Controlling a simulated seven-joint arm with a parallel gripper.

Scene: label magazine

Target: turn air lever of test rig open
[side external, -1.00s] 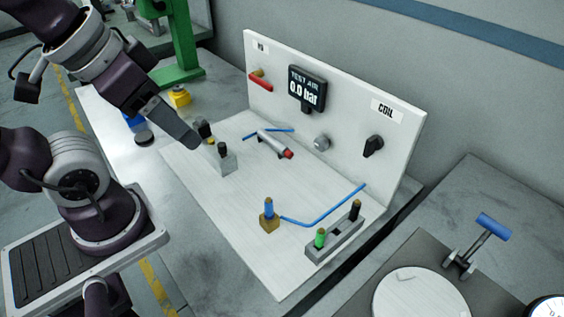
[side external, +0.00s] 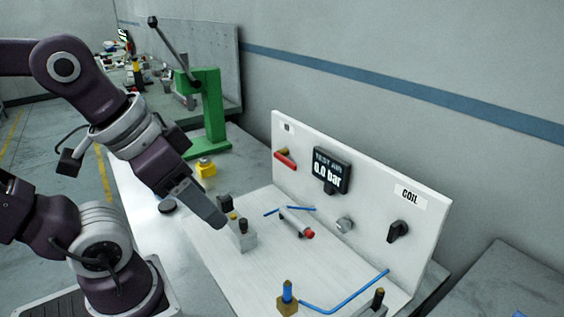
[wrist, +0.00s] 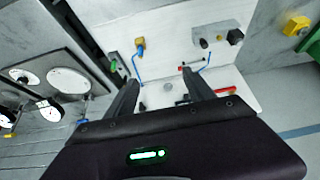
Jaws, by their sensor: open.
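The air lever (side external: 285,161) is a red handle on a brass fitting at the left end of the test rig's upright white panel (side external: 375,195). It slants slightly down to the right. The dark display (side external: 331,170) beside it reads 0.0 bar. In the wrist view the red lever (wrist: 226,91) shows right of my fingers. My gripper (side external: 219,216) is above the rig's base plate, near a small grey block, apart from the lever. In the wrist view my gripper (wrist: 164,87) has its two fingers spread, with nothing held between them.
A grey block with a black knob (side external: 242,237) stands below my fingers. A cylinder with a red tip (side external: 297,222) lies on the base plate. A COIL knob (side external: 397,231) is on the panel's right. A green press (side external: 207,115) and yellow button box (side external: 206,167) stand behind.

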